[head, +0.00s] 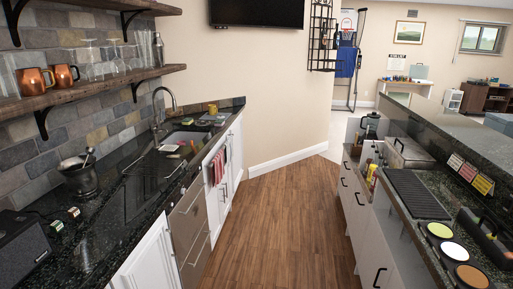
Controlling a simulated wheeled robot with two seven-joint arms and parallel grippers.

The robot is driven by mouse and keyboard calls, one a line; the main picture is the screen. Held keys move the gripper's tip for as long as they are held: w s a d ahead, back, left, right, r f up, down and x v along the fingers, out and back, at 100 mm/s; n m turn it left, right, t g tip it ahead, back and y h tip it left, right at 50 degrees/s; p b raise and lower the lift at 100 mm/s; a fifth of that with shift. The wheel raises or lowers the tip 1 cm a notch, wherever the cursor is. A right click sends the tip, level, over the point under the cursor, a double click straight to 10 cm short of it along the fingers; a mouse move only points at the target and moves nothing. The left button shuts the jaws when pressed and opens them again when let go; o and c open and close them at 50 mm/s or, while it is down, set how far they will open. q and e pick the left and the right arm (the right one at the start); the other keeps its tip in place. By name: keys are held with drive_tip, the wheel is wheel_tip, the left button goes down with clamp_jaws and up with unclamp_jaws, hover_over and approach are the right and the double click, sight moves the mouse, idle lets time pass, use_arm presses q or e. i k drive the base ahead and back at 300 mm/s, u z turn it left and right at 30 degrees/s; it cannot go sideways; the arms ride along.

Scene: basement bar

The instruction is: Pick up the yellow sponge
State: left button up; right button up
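No clear sponge shape can be made out. At the far end of the left counter (112,200), past the sink (185,138), stands a small yellow object (212,108). A flat yellowish item (217,116) lies just in front of it. Both are too small to tell which, if either, is the sponge. A small pale and pinkish item (170,148) sits at the near edge of the sink. Neither of my grippers is in view.
The wooden floor (265,225) between the two counters is clear. A dark mortar (79,176) stands on the left counter under wooden shelves (100,82).

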sight(187, 121)
drive_tip(key=i, duration=2.5)
drive_tip(key=u, duration=0.85)
